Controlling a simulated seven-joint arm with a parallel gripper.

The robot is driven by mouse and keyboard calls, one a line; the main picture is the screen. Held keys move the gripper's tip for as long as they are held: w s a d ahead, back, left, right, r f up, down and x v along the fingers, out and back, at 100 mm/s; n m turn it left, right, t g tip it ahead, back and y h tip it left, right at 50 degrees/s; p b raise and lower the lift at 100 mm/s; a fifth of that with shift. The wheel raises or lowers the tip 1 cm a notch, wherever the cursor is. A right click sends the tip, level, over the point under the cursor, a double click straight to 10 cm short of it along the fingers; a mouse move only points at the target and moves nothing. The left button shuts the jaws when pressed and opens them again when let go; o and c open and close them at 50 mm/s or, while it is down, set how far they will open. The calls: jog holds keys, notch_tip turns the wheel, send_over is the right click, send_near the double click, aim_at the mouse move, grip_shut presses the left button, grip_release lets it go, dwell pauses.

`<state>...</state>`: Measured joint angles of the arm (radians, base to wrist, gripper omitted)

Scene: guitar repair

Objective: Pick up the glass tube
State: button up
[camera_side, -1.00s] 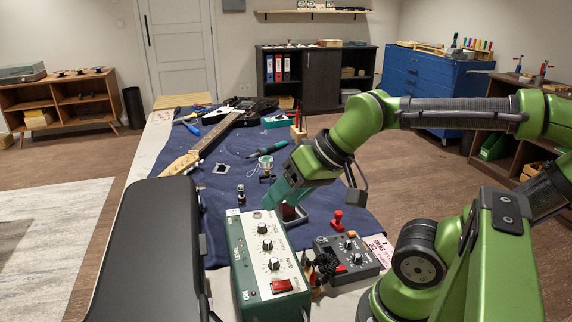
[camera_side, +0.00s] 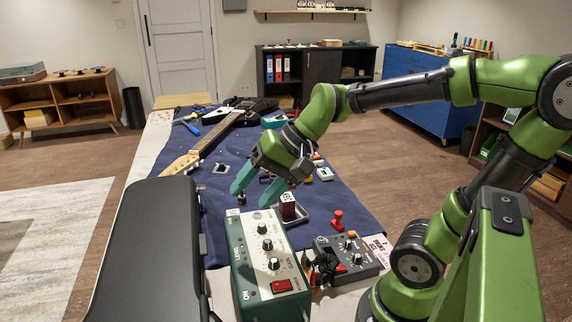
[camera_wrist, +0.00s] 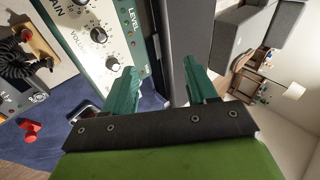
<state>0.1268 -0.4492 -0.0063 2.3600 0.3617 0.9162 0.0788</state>
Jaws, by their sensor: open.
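A small upright item (camera_side: 241,198), dark with a pale part, stands on the blue mat (camera_side: 330,205) just behind the green amplifier box; it looks like the glass tube, but it is too small to be sure. My gripper (camera_side: 250,199) points down at it with open teal fingers. The left finger partly covers its top in the side view, and I cannot tell whether they touch. In the wrist view the open gripper (camera_wrist: 160,68) has nothing between its fingers, and I cannot make out the tube there.
The green amplifier box (camera_side: 262,262) stands close in front of my gripper. A small dark box (camera_side: 288,207) is in a metal tray to the right. A grey pedal (camera_side: 347,255), a red stamp-like piece (camera_side: 338,220) and a guitar neck (camera_side: 212,138) lie around. A black case (camera_side: 150,250) is at left.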

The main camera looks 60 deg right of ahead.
jog(key=w+d+f+m+t+y, duration=0.1)
jog(key=w+d+f+m+t, duration=0.15)
jog(key=w+d+m, duration=0.4)
jog(key=w+d+f+m+t+y, duration=0.1)
jog(key=w+d+f+m, duration=0.25)
jog(key=w+m, duration=0.6)
jog(key=w+d+f+m+t+h, duration=0.1)
jog(key=w+d+f+m, duration=0.1)
jog(key=d, duration=0.3)
jog(key=w+d+f+m+t+h, duration=0.1)
jog(key=w+d+f+m, duration=0.1)
jog(key=d+f+m, duration=0.2)
jog(key=w+d+f+m+t+h, duration=0.1)
jog(key=w+d+f+m, duration=0.1)
jog(key=d+f, duration=0.3)
jog(key=shift+w+d+f+m+h, duration=0.15)
jog(key=shift+w+d+m+h, duration=0.25)
jog(key=shift+d, duration=0.35)
jog(key=shift+f+t, duration=0.25)
jog(key=shift+f, duration=0.35)
notch_tip(320, 180, down, 3)
jog(key=shift+r, duration=0.1)
jog(key=shift+x, duration=1.15)
jog(key=shift+w+a, duration=0.1)
jog(key=shift+w, duration=0.2)
